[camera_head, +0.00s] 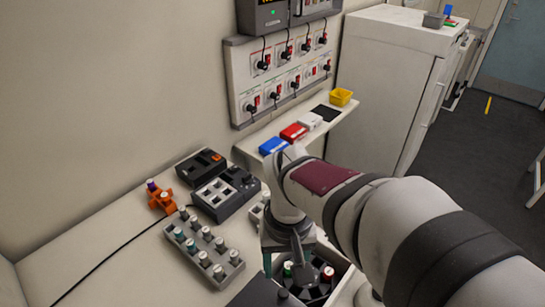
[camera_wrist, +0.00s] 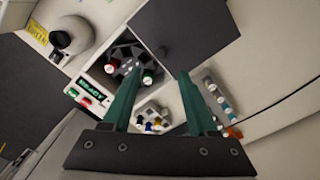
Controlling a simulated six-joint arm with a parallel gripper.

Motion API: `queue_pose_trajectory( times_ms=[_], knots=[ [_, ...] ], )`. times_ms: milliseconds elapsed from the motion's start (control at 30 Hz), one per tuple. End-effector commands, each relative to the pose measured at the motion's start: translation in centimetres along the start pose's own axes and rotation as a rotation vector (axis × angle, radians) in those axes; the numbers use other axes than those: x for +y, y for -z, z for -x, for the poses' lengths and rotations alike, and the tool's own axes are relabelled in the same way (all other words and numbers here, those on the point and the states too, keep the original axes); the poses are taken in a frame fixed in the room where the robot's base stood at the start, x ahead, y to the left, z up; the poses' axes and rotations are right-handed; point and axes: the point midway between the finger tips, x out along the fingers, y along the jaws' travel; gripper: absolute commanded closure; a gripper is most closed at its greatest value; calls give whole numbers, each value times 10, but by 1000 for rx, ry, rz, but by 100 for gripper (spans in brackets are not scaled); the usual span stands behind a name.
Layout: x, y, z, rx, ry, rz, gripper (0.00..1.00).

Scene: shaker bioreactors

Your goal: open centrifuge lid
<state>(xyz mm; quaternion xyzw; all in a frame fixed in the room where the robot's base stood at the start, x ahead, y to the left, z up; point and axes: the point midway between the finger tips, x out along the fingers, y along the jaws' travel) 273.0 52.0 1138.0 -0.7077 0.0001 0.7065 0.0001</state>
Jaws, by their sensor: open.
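The rotor is also partly visible in the head view (camera_head: 318,289), below my gripper. A dark flat panel (camera_wrist: 195,35), which looks like the centrifuge lid swung open, lies beside the chamber; it appears at the bottom edge in the head view (camera_head: 256,292). The front display (camera_wrist: 91,88) reads READY, with buttons beside it. My gripper (camera_wrist: 158,77) is open and empty, its teal fingers apart above the centrifuge. Contact with the lid cannot be told.
A grey tube rack (camera_head: 204,250) with several capped tubes stands left of my gripper. Dark block devices (camera_head: 226,192) and an orange holder (camera_head: 162,198) are behind it. A white device with a dark round top (camera_wrist: 72,37) is close to the centrifuge. A shelf holds small boxes (camera_head: 293,132).

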Motion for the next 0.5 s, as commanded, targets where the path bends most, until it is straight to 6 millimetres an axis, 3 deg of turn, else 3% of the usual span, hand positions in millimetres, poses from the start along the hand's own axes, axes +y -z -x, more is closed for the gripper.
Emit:
queue_pose_trajectory(
  times_ms=[100, 200, 500],
  knots=[
    [0, 1, 33, 5, 1, 0, 41],
    [0, 1, 52, 3, 1, 0, 41],
    [0, 0, 65, -1, 0, 0, 41]
  ],
)
